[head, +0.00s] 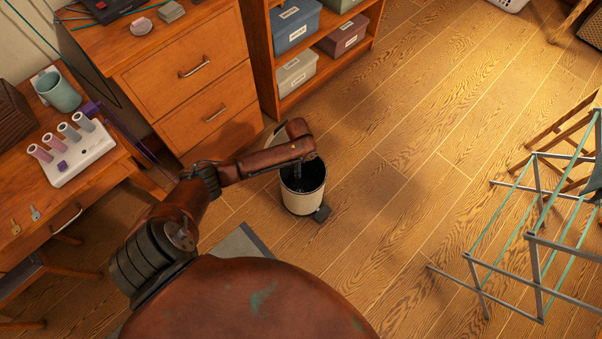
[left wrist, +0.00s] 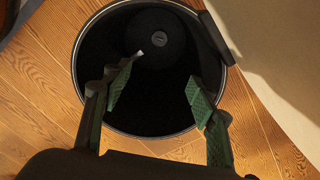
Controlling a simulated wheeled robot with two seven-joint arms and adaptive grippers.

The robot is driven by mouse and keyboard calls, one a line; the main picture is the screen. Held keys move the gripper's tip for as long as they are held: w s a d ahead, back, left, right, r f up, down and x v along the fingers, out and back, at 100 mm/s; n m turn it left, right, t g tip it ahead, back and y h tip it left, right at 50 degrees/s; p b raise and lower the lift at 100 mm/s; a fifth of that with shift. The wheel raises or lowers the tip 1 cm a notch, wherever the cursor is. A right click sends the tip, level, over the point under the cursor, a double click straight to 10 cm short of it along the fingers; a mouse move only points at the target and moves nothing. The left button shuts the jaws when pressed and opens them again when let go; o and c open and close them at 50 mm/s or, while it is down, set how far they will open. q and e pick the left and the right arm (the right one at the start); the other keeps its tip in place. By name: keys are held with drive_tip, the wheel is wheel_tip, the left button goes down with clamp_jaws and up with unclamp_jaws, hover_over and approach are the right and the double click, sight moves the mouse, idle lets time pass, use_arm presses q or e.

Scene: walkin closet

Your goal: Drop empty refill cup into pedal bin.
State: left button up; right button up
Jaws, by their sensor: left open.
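The pedal bin (head: 302,204) is a cream cylinder with a dark inside, standing open on the wood floor. My left gripper (head: 304,172) is over its mouth in the head view, partly hidden by the wrist. In the left wrist view my left gripper (left wrist: 160,85) is open, its two green-padded fingers spread above the bin's dark rim (left wrist: 82,88). Nothing shows between the fingers. A dark round shape (left wrist: 155,32) with a small grey oval lies inside the bin; I cannot tell whether it is the refill cup or the bin's bottom. My right gripper is out of view.
A desk at left holds a teal cup (head: 58,92) and a white holder (head: 75,160) with several small cylinders. A drawer cabinet (head: 190,80) and a shelf with boxes stand behind the bin. A metal drying rack (head: 535,240) is at right. Floor between is clear.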

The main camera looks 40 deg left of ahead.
use_arm(q)
wheel_tip(320, 180, up, 12)
idle(0.5)
idle(0.3)
